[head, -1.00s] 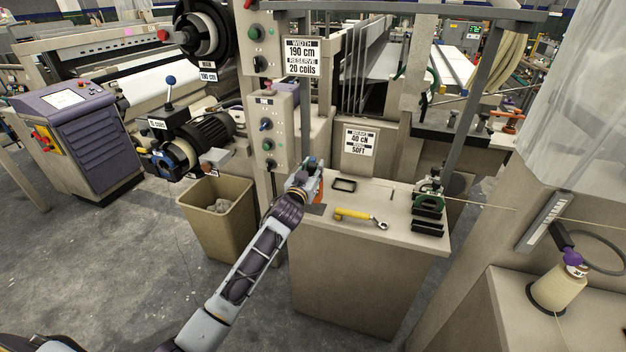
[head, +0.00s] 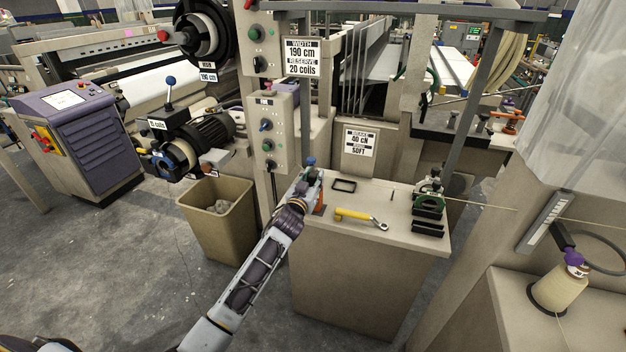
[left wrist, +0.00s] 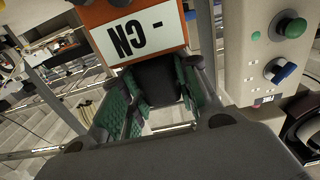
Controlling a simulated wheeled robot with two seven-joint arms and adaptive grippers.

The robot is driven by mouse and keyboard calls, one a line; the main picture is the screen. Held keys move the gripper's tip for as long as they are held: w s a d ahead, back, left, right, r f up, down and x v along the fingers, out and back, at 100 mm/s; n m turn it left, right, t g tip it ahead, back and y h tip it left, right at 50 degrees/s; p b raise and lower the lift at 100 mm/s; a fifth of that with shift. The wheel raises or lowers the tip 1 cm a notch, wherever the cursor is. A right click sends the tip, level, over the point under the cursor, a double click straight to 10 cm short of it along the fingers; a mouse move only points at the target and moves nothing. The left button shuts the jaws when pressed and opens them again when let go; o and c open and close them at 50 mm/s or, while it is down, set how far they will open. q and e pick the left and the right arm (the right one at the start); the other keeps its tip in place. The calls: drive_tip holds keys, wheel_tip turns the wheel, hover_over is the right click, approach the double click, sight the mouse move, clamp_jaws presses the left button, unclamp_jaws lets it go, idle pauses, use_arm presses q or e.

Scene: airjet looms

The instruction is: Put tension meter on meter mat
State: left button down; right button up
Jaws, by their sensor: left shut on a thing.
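The tension meter is an orange device (head: 320,196) with a white display face (left wrist: 134,36) marked "cN", upside down in the left wrist view. My left gripper (head: 312,176) is shut on it at the left end of the beige cabinet top (head: 375,240). In the left wrist view, the green-padded fingers (left wrist: 155,100) close around the meter's dark part. I cannot tell whether the meter touches the cabinet top. A black rectangular outline (head: 344,185) lies just right of the meter; I cannot tell whether it is the meter mat. My right gripper is not in view.
A yellow-handled wrench (head: 355,215) lies on the cabinet top. A green and black device (head: 429,200) stands at its right end, with a thread running right. A beige bin (head: 220,220) stands on the floor at left. Control posts with knobs (head: 268,135) rise behind the gripper.

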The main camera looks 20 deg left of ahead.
use_arm(q)
drive_tip(key=c, duration=1.1)
unclamp_jaws()
drive_tip(key=shift+f, duration=0.15)
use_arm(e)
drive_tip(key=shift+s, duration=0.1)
use_arm(q)
drive_tip(key=shift+r, duration=0.2)
